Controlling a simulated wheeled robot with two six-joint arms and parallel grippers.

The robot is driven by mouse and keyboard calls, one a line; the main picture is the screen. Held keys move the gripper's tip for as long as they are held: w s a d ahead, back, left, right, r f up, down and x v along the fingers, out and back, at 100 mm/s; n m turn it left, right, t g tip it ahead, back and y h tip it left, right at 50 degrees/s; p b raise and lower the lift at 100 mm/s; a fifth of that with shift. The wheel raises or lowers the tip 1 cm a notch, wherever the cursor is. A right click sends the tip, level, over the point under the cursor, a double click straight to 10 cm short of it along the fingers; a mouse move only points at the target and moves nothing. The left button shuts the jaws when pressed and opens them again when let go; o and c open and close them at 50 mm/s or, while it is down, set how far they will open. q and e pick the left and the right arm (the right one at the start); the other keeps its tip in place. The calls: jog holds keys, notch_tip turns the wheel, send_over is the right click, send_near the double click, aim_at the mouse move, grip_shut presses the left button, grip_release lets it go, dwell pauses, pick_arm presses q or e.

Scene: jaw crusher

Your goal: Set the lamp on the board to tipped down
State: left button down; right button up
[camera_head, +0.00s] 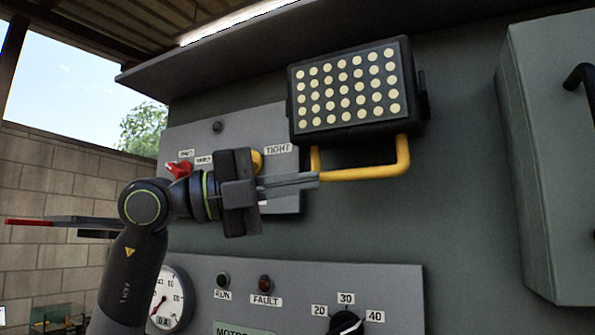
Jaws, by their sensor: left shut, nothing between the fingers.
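The lamp (347,88) is a black rectangular floodlight with rows of pale round LEDs, mounted high on the grey board. Its face points outward toward me. A yellow bar handle (372,172) hangs under its lower edge. My left gripper (316,180) is shut and empty, with its fingers pointing right. The fingertips overlap the left end of the yellow handle; I cannot tell whether they touch it. My left arm and gripper hide part of the panel behind. My right gripper is not in view.
A light grey panel (228,127) behind my gripper carries a red knob (179,168) and a partly hidden yellow part. Below are a gauge (168,300), RUN and FAULT lights and a black dial (345,323). A grey box (555,150) juts out at right. An overhang runs above the lamp.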

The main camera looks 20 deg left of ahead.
pick_arm(q)
jog(key=shift+w, duration=0.1)
dwell(0.3)
jog(key=shift+w+f+m+h+b, duration=0.1)
jog(key=shift+w+m+h+b, duration=0.2)
jog(key=shift+w+m, duration=0.25)
jog(key=w+p, duration=0.2)
jog(key=w, duration=0.1)
jog(key=shift+w+r+m, duration=0.2)
jog(key=shift+m, duration=0.05)
